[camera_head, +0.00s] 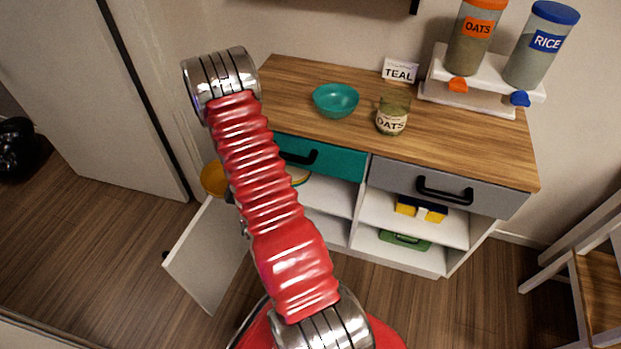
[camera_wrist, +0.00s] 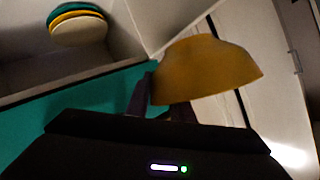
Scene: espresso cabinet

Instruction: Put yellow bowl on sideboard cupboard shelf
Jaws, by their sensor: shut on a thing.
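The yellow bowl (camera_head: 213,179) is at the left end of the sideboard (camera_head: 455,150), partly behind my arm. In the wrist view my gripper (camera_wrist: 161,103) is shut on the bowl (camera_wrist: 207,70) at its edge, and the bowl is held in the air. In the head view my gripper is mostly hidden behind my arm. The sideboard's left cupboard stands open below the teal drawer (camera_head: 340,163). Its white shelf (camera_head: 325,196) shows partly, right of the bowl. A stack of plates (camera_wrist: 77,24) also shows inside in the wrist view.
The open cupboard door (camera_head: 210,258) juts forward at the left. A teal bowl (camera_head: 336,101), an oats jar (camera_head: 392,117) and a dispenser rack (camera_head: 470,95) stand on top. The right bay holds a yellow-and-blue item (camera_head: 420,209) and a green item (camera_head: 404,240). A chair (camera_head: 590,280) stands right.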

